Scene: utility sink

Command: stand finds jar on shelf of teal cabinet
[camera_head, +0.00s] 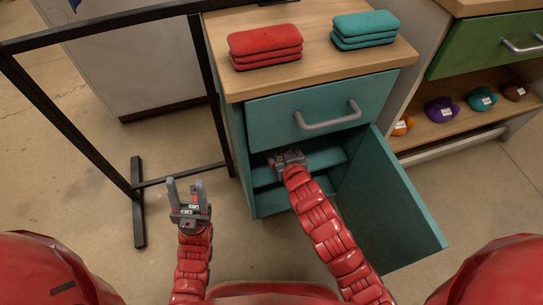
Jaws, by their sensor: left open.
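The teal cabinet (237,125) stands at the middle, with a closed drawer above and its lower door (390,205) swung open to the right. Inside, a teal shelf (325,159) shows. No jar can be made out; the drawer, my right arm and the shadow hide part of the inside. My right gripper (287,157) is at the cabinet opening, just under the drawer front, pointing in; its fingers are too hidden to tell their state. My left gripper (187,190) is open and empty, fingers up, over the floor left of the cabinet.
Red folded cloths (265,46) and teal folded cloths (364,29) lie on the wooden top (310,65). A black metal frame (138,215) stands to the left. A green-drawer unit (485,45) at right holds several coloured items.

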